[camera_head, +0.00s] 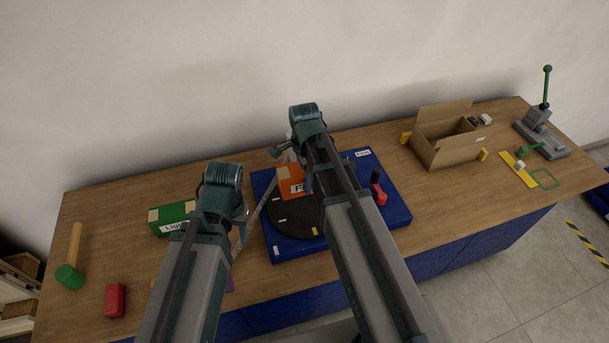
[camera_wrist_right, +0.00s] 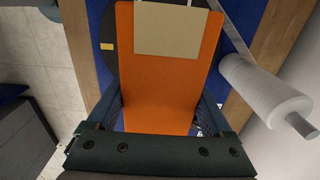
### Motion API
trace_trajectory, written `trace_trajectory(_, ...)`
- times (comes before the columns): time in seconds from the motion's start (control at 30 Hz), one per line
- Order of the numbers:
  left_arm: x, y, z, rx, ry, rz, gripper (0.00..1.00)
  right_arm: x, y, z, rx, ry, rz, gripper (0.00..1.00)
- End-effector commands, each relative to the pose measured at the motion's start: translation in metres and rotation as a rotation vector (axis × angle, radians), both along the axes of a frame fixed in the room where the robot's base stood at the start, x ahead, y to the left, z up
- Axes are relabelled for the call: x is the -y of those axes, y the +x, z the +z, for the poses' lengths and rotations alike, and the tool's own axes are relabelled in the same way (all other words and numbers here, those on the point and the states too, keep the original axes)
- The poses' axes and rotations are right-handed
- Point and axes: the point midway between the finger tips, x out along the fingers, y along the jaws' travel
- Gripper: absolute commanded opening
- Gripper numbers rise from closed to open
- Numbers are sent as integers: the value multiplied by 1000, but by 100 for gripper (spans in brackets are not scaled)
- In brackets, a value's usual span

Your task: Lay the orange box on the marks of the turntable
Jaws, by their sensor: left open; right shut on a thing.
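The orange box (camera_head: 290,182) is at the back of the black turntable disc (camera_head: 290,222) in the head view, partly hidden by my right arm. In the right wrist view the orange box (camera_wrist_right: 165,90), with a tan label, fills the space between the fingers. My right gripper (camera_wrist_right: 158,125) is shut on it. The turntable sits on a blue base (camera_head: 262,180) and carries small white and yellow marks. I cannot tell whether the box touches the disc. My left gripper (camera_head: 240,228) is open, left of the turntable and largely hidden by its arm.
A green box (camera_head: 170,218), a green mallet (camera_head: 70,275) and a red block (camera_head: 115,300) lie to the left. A red-handled item (camera_head: 378,190) stands on the base's right. An open carton (camera_head: 445,148) and a press (camera_head: 540,130) stand right. A film roll (camera_wrist_right: 262,90) is beside the box.

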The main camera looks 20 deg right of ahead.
Motion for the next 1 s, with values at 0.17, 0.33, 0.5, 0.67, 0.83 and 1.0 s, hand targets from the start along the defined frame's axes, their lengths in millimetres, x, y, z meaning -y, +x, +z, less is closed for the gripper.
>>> trace_trajectory(0.17,0,0,-2,0,0,0,50,1,0,-2,0,0,-1,7)
trace_trajectory(0.33,0,0,-11,0,0,-1,50,1,0,-11,0,0,-1,7)
trace_trajectory(0.5,0,0,-26,0,0,-3,50,1,0,-26,0,0,-1,7)
trace_trajectory(0.67,0,0,-44,0,1,-3,50,1,0,-44,0,0,-1,7)
trace_trajectory(0.83,0,0,-64,0,1,-2,50,1,0,-64,0,0,-1,7)
trace_trajectory(1.0,0,0,-76,0,1,-1,50,1,0,-76,0,0,-1,7)
